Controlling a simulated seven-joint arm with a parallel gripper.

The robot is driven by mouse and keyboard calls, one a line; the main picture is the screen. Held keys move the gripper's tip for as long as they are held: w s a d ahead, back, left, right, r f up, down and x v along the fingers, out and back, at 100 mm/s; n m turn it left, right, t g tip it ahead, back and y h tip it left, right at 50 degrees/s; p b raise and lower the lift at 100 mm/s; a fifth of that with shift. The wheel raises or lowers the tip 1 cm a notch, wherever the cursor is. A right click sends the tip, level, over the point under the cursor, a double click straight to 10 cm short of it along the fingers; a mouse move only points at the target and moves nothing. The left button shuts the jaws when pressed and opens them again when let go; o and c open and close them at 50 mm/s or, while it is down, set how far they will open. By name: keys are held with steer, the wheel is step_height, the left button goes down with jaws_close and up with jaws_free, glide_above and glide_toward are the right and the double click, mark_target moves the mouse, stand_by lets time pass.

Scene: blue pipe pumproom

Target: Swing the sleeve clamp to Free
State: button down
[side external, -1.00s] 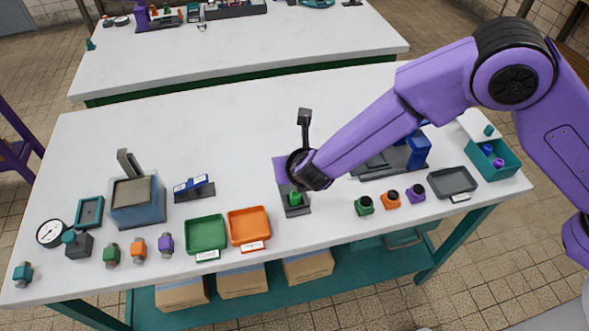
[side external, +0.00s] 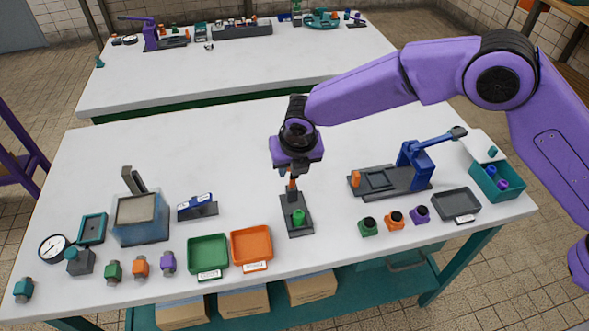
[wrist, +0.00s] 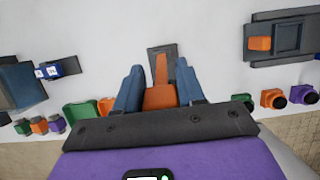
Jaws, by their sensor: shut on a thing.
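The sleeve clamp appears to be the small fixture at the middle of the table, with a dark base (side external: 297,226) and a green part (side external: 298,216) standing on it. An orange lever (side external: 292,183) rises behind the green part. My gripper (side external: 291,186) points down over the fixture and is shut on this lever. In the wrist view the lever (wrist: 160,95) lies between my two blue-grey fingers (wrist: 158,75), with part of the dark base (wrist: 154,53) beyond it. My gripper hides the lever's top in the side view. I cannot read any Free marking.
A green tray (side external: 208,269) and an orange tray (side external: 269,247) stand front left. A blue lever press (side external: 414,168) stands right, behind green, orange and purple black-topped parts (side external: 394,219). A grey tray (side external: 475,203) and teal bin (side external: 518,184) are far right. The table behind the fixture is clear.

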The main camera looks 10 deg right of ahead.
steer(key=shift+w+r, duration=0.1)
steer(key=shift+w, duration=1.7)
steer(key=shift+f, duration=0.2)
steer(key=shift+s+f, duration=0.15)
steer(key=c, duration=0.9)
jaws_free()
steer(key=shift+o, duration=0.7)
steer(key=v, duration=1.7)
steer(key=shift+r, duration=0.3)
